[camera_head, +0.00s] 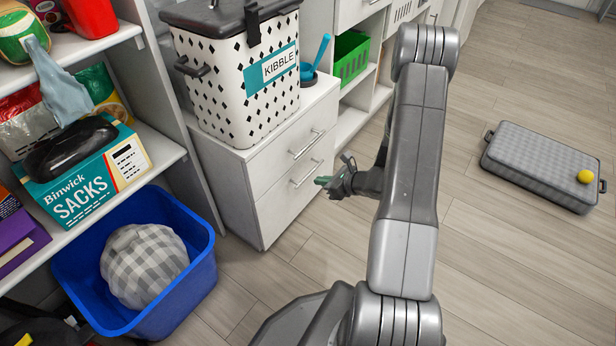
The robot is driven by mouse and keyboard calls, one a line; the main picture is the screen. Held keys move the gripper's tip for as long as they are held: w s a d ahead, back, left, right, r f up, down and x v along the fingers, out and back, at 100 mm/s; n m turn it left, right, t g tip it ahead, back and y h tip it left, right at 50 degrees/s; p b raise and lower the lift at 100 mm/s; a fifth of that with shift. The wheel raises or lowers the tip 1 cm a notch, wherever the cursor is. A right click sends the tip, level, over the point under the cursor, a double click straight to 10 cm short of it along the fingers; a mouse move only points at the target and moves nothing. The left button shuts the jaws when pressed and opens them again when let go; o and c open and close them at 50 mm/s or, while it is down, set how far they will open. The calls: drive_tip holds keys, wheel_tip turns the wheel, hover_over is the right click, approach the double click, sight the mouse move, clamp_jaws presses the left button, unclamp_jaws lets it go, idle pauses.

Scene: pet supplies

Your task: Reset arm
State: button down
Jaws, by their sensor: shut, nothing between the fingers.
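My grey arm rises from the bottom centre of the head view, reaches up and folds down on its far side. My gripper (325,182) hangs low beside the white drawer unit, pointing left. Its fingers are small in the picture and look closed, with nothing held. It appears apart from the drawer fronts, though the exact gap is hard to tell. The arm's upper links hide part of the floor and shelves behind.
A white drawer unit (285,190) bears a kibble bin (215,85). A blue bin (190,300) holds a checked cushion (143,265). Shelves with a Binwick Sacks box (75,205) stand left. A grey pet bed (530,160) with a yellow ball (585,177) lies right. Floor (500,255) is clear at lower right.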

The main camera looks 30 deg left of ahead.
drive_tip(key=shift+v, duration=1.35)
drive_tip(key=b, duration=0.2)
approach(290, 175)
wheel_tip(290, 175, down, 2)
drive_tip(key=a, duration=0.4)
drive_tip(key=shift+s+f, duration=0.1)
drive_tip(key=shift+f, duration=0.25)
drive_tip(key=shift+a, duration=0.55)
